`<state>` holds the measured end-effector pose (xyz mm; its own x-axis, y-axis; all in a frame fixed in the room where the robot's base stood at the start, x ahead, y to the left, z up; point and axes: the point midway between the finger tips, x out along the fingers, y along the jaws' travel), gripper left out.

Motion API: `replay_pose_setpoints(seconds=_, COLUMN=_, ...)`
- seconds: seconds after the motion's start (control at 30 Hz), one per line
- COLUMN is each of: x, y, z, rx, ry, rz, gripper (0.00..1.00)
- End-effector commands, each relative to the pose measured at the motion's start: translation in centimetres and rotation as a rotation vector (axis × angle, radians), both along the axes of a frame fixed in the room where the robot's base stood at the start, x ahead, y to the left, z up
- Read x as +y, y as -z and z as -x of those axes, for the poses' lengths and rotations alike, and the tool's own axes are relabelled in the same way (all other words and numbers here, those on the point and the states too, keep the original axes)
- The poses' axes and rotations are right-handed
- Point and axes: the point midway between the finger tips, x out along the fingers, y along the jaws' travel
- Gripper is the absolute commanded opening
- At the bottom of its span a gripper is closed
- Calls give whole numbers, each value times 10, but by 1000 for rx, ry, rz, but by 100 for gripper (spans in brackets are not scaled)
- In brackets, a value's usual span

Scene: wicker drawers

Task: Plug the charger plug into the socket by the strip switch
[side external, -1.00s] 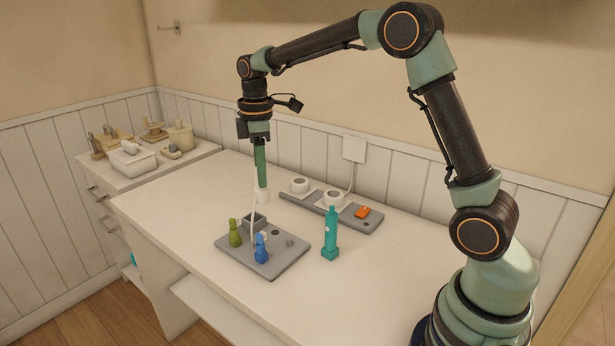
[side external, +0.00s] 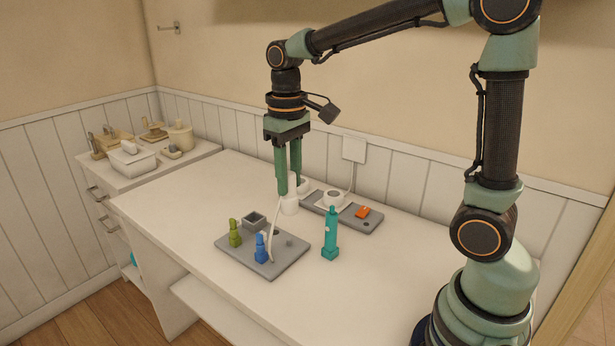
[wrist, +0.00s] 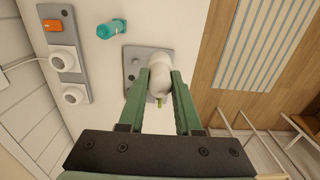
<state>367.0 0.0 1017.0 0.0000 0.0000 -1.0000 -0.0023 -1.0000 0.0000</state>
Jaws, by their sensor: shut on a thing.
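My gripper (side external: 289,191) has its green fingers shut on the white charger plug (side external: 291,206), upright and just left of the power strip. In the wrist view the plug (wrist: 160,76) is between the fingertips. Its white cable (side external: 272,235) hangs down towards the grey board. The grey power strip (side external: 352,217) lies near the wall. Its orange switch (side external: 362,212) is at the right. The round white socket by the switch (side external: 333,199) is right of the plug and apart from it. A farther socket (side external: 304,187) is partly hidden behind the fingers.
The grey board (side external: 284,262) in front holds a green bottle (side external: 235,233), a blue bottle (side external: 261,248) and a small grey box (side external: 254,221). A teal bottle (side external: 331,235) stands between board and strip. A white wall box (side external: 354,149) is behind. The desk's left part is clear.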

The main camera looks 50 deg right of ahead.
Motion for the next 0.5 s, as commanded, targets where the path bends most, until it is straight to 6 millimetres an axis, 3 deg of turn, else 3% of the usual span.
replay_pose_setpoints(seconds=0.5, x=-7, y=0, z=-6, rx=0, ry=5, rz=0, gripper=0)
